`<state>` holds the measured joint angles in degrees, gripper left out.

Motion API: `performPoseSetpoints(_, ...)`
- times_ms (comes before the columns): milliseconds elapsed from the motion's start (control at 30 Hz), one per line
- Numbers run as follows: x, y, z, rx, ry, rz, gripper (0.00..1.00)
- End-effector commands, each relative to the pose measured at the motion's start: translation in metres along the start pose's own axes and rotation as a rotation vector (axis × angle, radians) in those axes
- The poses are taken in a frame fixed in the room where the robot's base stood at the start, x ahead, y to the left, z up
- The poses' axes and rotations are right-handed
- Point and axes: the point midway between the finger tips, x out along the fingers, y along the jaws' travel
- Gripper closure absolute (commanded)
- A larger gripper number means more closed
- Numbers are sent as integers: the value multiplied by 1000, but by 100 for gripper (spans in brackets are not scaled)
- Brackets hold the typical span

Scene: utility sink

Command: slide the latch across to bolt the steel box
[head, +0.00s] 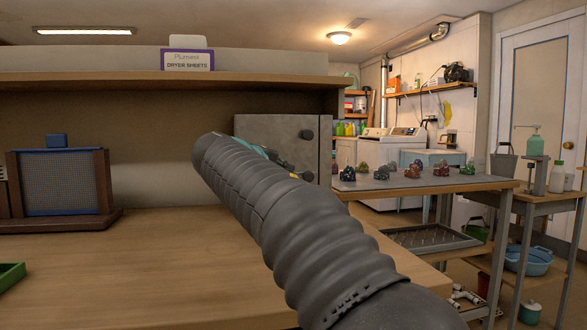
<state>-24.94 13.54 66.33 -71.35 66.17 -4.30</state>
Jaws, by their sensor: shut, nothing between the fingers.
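The steel box (275,127) is a grey cabinet standing on the wooden bench, under the shelf's right end. A dark round knob (306,134) sits on its front at the upper right. My arm crosses the view and covers the lower left of the box. My gripper (303,174) shows only in part past the arm, dark with a teal piece, in front of the box's lower right. It is shut and holds nothing. The latch cannot be made out clearly behind it, nor whether the gripper touches it.
A blue-and-brown framed screen (62,183) stands at left, with a green tray edge (10,277) nearer. The bench (130,270) is otherwise clear. A grey-topped table (420,184) with several small coloured lumps lies to the right.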

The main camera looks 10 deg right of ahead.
Motion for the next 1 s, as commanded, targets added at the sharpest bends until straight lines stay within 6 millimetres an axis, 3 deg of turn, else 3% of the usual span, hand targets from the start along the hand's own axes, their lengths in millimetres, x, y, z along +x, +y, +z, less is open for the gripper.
performPoseSetpoints(33, -9, 5, -10, -3, 3, 0, 100)
performPoseSetpoints(300, -65, 0, -8, 0, 3, 0, 100)
performPoseSetpoints(500, -94, 1, -7, 0, 2, 1, 100)
performPoseSetpoints(700, -105, 1, -7, 0, 0, 1, 100)
performPoseSetpoints(1000, -105, 1, -6, 1, -2, 1, 100)
